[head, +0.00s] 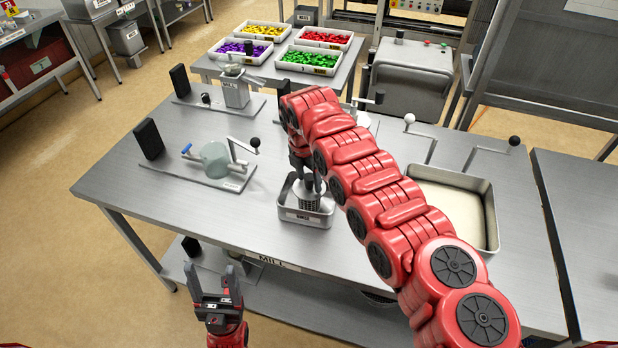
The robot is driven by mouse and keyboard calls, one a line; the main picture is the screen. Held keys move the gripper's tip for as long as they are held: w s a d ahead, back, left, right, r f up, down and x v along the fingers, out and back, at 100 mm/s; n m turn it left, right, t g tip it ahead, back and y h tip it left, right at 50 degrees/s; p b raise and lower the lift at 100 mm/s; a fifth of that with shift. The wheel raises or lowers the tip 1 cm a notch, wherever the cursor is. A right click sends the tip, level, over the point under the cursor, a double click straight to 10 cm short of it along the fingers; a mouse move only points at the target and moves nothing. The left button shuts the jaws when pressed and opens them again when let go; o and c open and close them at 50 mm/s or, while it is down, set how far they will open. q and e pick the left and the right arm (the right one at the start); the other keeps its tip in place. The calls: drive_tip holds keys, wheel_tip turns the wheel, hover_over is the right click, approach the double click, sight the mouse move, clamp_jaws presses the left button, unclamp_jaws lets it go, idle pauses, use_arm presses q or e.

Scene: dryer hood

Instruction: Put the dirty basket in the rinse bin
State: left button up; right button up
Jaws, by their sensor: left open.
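A small cylindrical metal basket (309,200) stands in a small square metal bin (305,219) at the middle of the table. The bin's front label is too small to read, so I cannot tell whether this is the rinse bin. My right gripper (308,182) points down at the top of the basket, over the bin. Its fingertips are small and partly hidden by my red arm, so their grip is unclear. My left gripper (216,281) is open and empty, pointing up in front of the table's front edge, apart from everything.
A large shallow basin (493,222) with crank-like handles stands right of my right arm. A mill device (215,160) and another mill (236,94) stand left on the steel table (130,192). Trays of coloured pieces (313,63) are behind. The table's front left is clear.

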drive_tip(key=shift+r, duration=0.15)
drive_tip(key=r+b, duration=0.1)
drive_tip(key=r, duration=0.2)
drive_tip(key=r+b, duration=0.1)
drive_tip(key=r, duration=0.1)
drive_tip(key=shift+s+a+r+b, duration=0.1)
drive_tip(key=shift+s+a+b, duration=0.1)
drive_tip(key=shift+a+b, duration=0.1)
wheel_tip(320, 180, up, 7)
drive_tip(key=shift+s+a+b, duration=0.2)
drive_tip(key=shift+s+b, duration=0.15)
drive_tip(key=shift+b, duration=0.1)
